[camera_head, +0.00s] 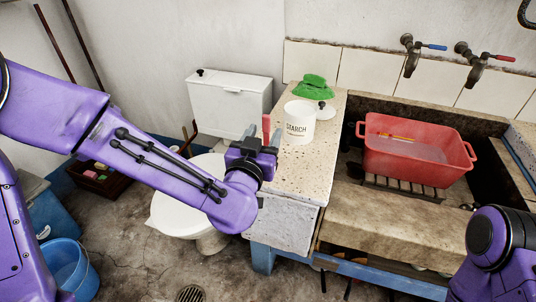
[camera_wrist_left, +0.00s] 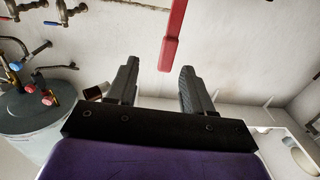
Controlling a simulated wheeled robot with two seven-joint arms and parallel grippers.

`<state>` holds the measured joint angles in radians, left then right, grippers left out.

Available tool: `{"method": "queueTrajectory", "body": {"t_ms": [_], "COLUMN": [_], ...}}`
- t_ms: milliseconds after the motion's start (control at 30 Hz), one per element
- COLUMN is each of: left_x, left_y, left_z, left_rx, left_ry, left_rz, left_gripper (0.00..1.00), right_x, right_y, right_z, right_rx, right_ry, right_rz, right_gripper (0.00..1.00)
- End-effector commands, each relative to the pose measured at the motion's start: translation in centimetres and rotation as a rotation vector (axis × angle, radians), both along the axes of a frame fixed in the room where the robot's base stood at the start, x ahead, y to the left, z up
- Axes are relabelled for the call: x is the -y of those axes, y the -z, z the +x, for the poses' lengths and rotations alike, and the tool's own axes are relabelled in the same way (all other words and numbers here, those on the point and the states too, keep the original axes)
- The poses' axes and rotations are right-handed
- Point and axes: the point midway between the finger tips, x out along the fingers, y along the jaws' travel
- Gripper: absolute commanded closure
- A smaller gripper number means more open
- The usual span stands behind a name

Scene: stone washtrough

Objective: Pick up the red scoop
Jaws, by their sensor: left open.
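The red scoop shows as a narrow upright red strip (camera_head: 266,123) in the head view, at the left edge of the stone counter. In the left wrist view its red handle (camera_wrist_left: 173,36) comes down from the top edge, and its lower end lies between the fingertips' lines. The rest of the scoop is out of frame or hidden. My left gripper (camera_head: 263,135) is open, with the scoop in line with its gap. Its two dark fingers also show in the left wrist view (camera_wrist_left: 159,67), with no clear contact on the handle. My right gripper is out of view.
A white STARCH canister (camera_head: 299,128) stands close right of the left gripper. A green cloth (camera_head: 314,88) lies behind it on the speckled counter (camera_head: 292,171). A red basin (camera_head: 417,172) sits in the trough below two taps. A toilet (camera_head: 229,112) stands at left.

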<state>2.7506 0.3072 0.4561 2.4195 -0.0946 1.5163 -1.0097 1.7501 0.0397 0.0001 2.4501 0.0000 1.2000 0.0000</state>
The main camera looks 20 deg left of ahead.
Motion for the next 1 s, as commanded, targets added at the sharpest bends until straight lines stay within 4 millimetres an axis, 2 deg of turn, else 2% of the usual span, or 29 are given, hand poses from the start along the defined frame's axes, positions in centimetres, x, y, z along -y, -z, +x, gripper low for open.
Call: {"method": "queueTrajectory", "body": {"t_ms": [33,233,433,533,733,800,900,1000], "left_x": [-0.1,-0.4,-1.1,-1.1,-1.1,-1.1,-1.1,-1.1], "left_y": [0.0,0.0,0.0,0.1,0.1,0.1,0.1,0.1], "left_z": [1.0,3.5,6.9,7.7,7.8,7.8,7.8,7.8], "left_rx": [-0.003,-0.005,-0.006,-0.006,-0.005,-0.005,-0.005,-0.005], "left_ry": [-0.002,-0.002,-0.002,-0.001,0.0,0.0,0.0,-0.001], "left_rz": [-0.002,-0.003,-0.002,-0.002,-0.001,-0.001,-0.001,-0.001], "left_gripper": [0.49,0.49,0.49,0.49,0.49,0.72,1.0,1.0], "right_x": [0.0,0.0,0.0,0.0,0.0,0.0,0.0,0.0], "right_y": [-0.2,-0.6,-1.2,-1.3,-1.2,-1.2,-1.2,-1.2], "right_z": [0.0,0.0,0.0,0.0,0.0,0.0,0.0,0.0], "right_rx": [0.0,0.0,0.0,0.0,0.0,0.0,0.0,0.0], "right_ry": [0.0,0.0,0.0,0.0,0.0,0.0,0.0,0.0], "right_rz": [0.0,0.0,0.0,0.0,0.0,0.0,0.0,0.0], "right_gripper": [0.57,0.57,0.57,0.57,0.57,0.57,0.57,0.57]}}
